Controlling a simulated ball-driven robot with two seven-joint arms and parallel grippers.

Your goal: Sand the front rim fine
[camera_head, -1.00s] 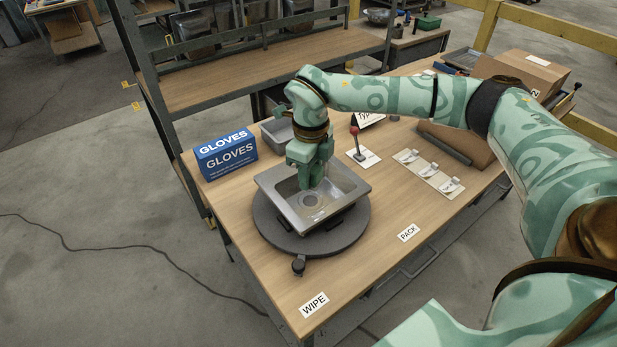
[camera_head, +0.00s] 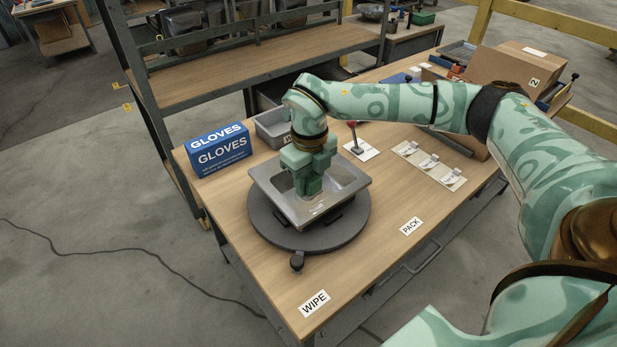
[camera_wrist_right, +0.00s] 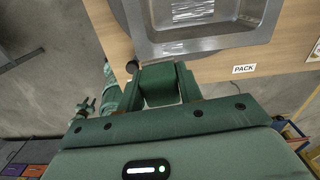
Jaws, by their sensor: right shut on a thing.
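A steel sink (camera_head: 344,173) sits on a round dark turntable (camera_head: 355,222). It also shows at the top of the right wrist view (camera_wrist_right: 225,43), with pale streaked marks on its metal. I cannot tell whether the block touches the sink rim. My left gripper is not in view.
A blue gloves box (camera_head: 222,152) and a grey bin (camera_head: 270,128) stand behind the sink. A red-knobbed lever (camera_head: 354,138) and a strip of small fittings (camera_head: 429,164) lie to the right. WIPE (camera_head: 314,303) and PACK (camera_head: 411,226) labels mark bare tabletop.

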